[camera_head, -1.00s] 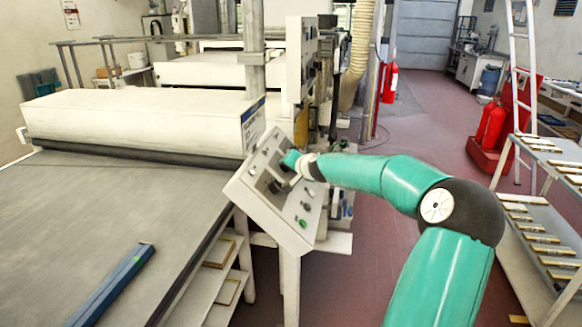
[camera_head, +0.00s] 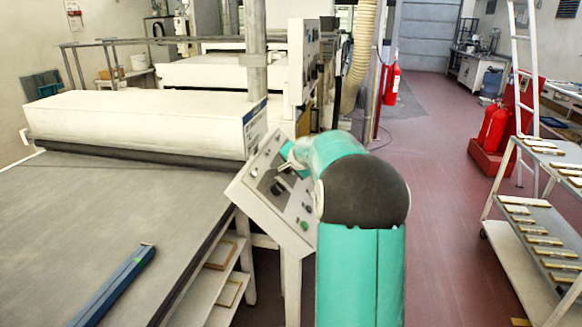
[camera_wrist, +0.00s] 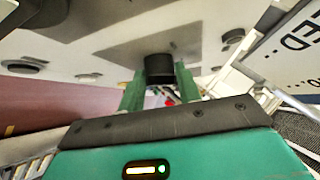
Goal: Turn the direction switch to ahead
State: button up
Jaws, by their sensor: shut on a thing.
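The white sloped control panel (camera_head: 291,226) stands at the right end of the grey conveyor table. In the head view my gripper (camera_head: 287,164) is at the upper part of the panel, partly hidden by my arm.
A blue bar (camera_head: 112,285) lies on the conveyor table (camera_head: 90,220). A white machine hood (camera_head: 140,122) stands behind it. On the right are a rack (camera_head: 535,250) with wooden pieces and red extinguishers (camera_head: 492,128). The red floor between is clear.

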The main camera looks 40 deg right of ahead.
jog(key=shift+w+a, duration=0.1)
jog(key=shift+w, duration=0.05)
dwell(0.3)
jog(key=o, duration=1)
jog(key=shift+w, duration=0.1)
jog(key=shift+c, duration=0.2)
jog(key=shift+s, duration=0.2)
jog(key=v, duration=1.3)
jog(key=shift+r, duration=0.35)
jog(key=shift+s, duration=0.15)
